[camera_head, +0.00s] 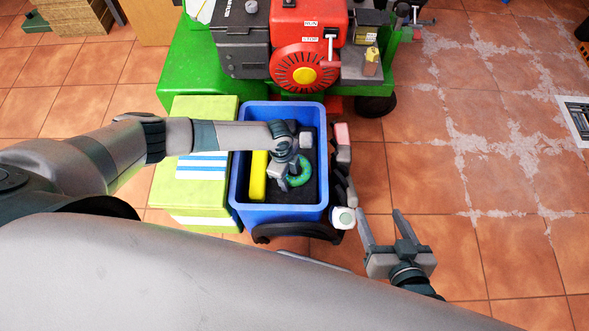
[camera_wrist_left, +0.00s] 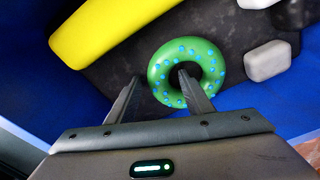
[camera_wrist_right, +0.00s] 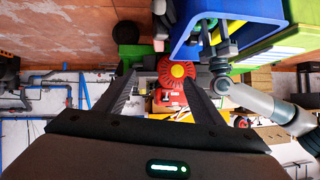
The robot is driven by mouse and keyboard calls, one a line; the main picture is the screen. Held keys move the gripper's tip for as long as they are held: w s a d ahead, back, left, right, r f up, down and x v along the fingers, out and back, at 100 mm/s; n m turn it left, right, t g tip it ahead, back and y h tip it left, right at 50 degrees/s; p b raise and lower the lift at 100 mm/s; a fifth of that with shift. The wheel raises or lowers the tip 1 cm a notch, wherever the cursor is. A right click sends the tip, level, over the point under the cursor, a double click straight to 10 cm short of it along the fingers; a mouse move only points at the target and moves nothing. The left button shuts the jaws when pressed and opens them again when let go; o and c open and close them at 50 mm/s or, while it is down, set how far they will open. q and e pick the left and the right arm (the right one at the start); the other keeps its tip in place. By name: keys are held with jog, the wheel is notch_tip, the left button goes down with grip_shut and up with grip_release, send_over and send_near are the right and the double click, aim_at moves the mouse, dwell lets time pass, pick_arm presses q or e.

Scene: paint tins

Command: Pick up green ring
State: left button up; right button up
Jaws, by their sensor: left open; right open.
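The green ring (camera_head: 300,172) with blue dots lies on the dark floor of a blue bin (camera_head: 325,112). In the left wrist view the ring (camera_wrist_left: 208,55) lies flat, with my left gripper (camera_wrist_left: 157,78) open over it. One finger reaches over the ring's hole and the other is outside its left side; I cannot tell how deep the fingers are. In the head view the left gripper (camera_head: 283,177) partly covers the ring's left side. My right gripper (camera_head: 387,222) is open and empty, over the tiled floor right of the bin. The right wrist view shows its open fingers (camera_wrist_right: 158,88).
A yellow block (camera_head: 259,176) lies along the bin's left wall. White pieces (camera_wrist_left: 268,61) lie near the ring. A lime box (camera_head: 203,190) stands left of the bin, and a red and black engine machine (camera_head: 305,68) stands behind it. The tiled floor to the right is mostly clear.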

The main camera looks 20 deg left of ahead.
pick_arm(q)
grip_shut()
jog(key=shift+r, duration=0.1)
jog(key=shift+r, duration=0.5)
notch_tip(320, 180, up, 4)
jog(key=shift+r+p, duration=0.15)
jog(key=shift+p, duration=0.65)
jog(key=shift+r+p, duration=0.45)
jog(key=shift+r, duration=1.8)
pick_arm(e)
jog(key=s+d+f+g+h, duration=0.1)
jog(key=s+d+f+g, duration=0.2)
jog(key=s+f, duration=0.1)
jog(key=shift+g+h, duration=0.3)
jog(key=shift+d, duration=0.1)
